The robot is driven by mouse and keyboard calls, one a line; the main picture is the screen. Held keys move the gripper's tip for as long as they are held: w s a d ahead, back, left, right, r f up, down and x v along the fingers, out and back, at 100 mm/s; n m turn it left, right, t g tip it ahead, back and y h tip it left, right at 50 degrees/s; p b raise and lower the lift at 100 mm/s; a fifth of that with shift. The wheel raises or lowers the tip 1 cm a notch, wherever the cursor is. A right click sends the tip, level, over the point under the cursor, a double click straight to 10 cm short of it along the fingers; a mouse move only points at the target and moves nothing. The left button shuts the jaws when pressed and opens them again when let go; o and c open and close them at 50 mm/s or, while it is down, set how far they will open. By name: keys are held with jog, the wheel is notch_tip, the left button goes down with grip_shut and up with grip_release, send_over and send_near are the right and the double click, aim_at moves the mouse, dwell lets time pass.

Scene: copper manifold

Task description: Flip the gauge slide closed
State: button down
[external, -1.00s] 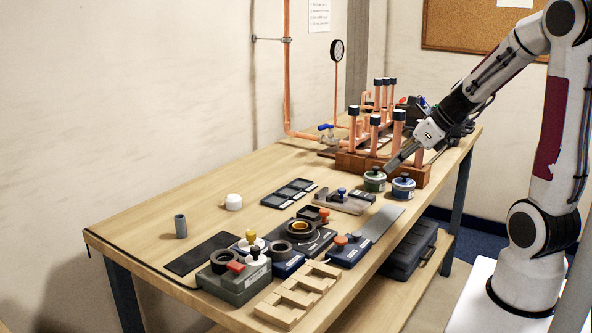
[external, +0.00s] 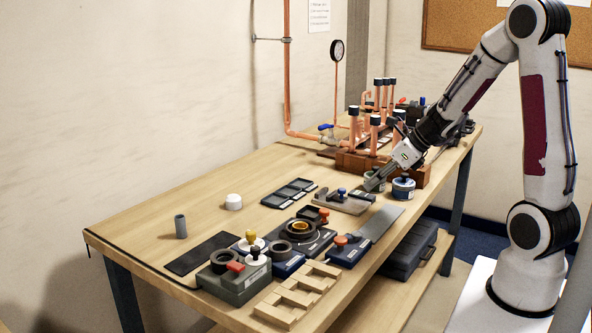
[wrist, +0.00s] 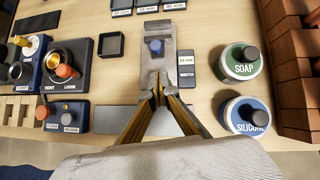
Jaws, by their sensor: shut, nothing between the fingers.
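The gauge (external: 343,201) is a grey metal plate with a blue knob (external: 341,191) on its slide. In the wrist view the gauge (wrist: 157,72) lies ahead of my gripper, with the blue knob (wrist: 155,46) near its middle. A dark label plate (wrist: 187,66) sits along its right side. My gripper (external: 371,188) is shut and empty, pointing down at the gauge's right end. In the wrist view its fingertips (wrist: 158,88) overlap the near part of the gauge, short of the knob. I cannot tell whether they touch it.
A green soap tin (wrist: 239,62) and a blue silicone tin (wrist: 246,116) stand right of the gauge. Wooden blocks with copper pipes (external: 352,161) stand behind. Dark fixtures (wrist: 66,65) stand left. A flat grey strip (external: 380,222) lies in front.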

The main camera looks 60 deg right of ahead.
aim_at(344, 189)
jog(key=shift+w+a+f, duration=0.15)
jog(key=shift+w+f, duration=0.25)
jog(key=shift+f, duration=0.2)
jog(key=shift+w+a+f, duration=0.15)
jog(key=shift+w, duration=0.85)
jog(key=shift+w+a+f, duration=0.1)
jog(key=shift+w+f, duration=0.05)
jog(key=shift+w, duration=0.85)
jog(key=shift+w, duration=0.3)
jog(key=shift+w+a, duration=0.1)
jog(key=shift+w, duration=0.55)
jog(key=shift+s, duration=0.15)
jog(key=s, duration=0.4)
jog(key=shift+s+d+r, duration=0.1)
jog(key=shift+d+r, duration=0.3)
jog(key=v, duration=0.9)
jog(key=shift+s+r, duration=0.2)
jog(key=shift+r, duration=0.1)
